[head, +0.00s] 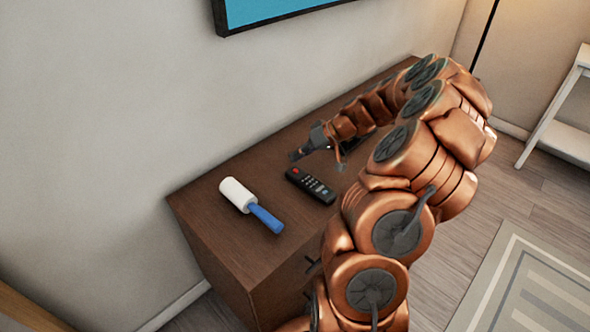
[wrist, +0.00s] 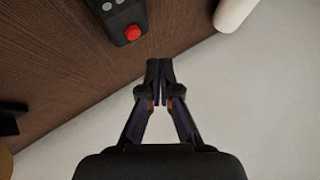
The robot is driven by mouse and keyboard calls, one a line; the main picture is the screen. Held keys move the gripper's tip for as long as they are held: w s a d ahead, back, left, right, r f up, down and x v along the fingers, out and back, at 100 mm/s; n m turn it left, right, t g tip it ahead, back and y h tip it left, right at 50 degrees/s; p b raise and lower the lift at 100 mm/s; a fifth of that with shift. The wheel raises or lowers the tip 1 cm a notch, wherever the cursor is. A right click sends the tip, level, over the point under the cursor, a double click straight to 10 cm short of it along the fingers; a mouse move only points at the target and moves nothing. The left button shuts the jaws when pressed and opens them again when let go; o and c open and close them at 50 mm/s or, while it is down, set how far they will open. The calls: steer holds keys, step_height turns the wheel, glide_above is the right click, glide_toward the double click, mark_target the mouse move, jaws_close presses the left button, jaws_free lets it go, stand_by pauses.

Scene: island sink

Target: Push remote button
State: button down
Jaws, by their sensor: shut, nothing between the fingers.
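The black remote (head: 311,185) lies on the brown wooden cabinet top. It has a red button (head: 295,171) at its end nearest the wall and several grey buttons. In the wrist view the red button (wrist: 132,32) shows at the upper middle, on the end of the remote (wrist: 118,18) that faces my gripper. My gripper (head: 293,157) is just beyond that end of the remote, on its wall side. In the wrist view the two fingertips of my gripper (wrist: 159,68) are together with nothing between them. They appear apart from the remote; their height above the cabinet is hard to tell.
A lint roller (head: 238,195) with a white head and blue handle lies left of the remote; its white end shows in the wrist view (wrist: 233,12). The cabinet (head: 215,220) stands against the wall. A screen (head: 262,10) hangs above. A rug (head: 530,285) lies on the floor.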

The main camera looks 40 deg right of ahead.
mark_target(297, 170)
steer(key=shift+r, duration=1.8)
steer(key=shift+a, duration=0.15)
steer(key=s+a+r+n+g, duration=0.1)
steer(key=s+a+r+g, duration=0.15)
steer(key=a, duration=0.55)
steer(key=s+a+r+g, duration=0.1)
steer(key=s+a+g, duration=0.1)
steer(key=s+a, duration=0.35)
steer(key=s+a+r+n+g, duration=0.1)
steer(key=s+a+g, duration=0.1)
steer(key=a, duration=0.7)
steer(key=s+a+f+m+g+h, duration=0.1)
steer(key=s+h, duration=0.2)
steer(key=s, duration=0.8)
steer(key=s+a+m+g+h, duration=0.1)
steer(key=s+a+g+h, duration=0.15)
steer(key=s, duration=0.75)
step_height(297, 170, up, 22)
steer(key=s+t+p, duration=0.1)
steer(key=p, duration=1.9)
steer(key=shift+d+f+h+p, duration=0.25)
steer(key=shift+d+h+p, duration=0.1)
steer(key=shift+d, duration=0.05)
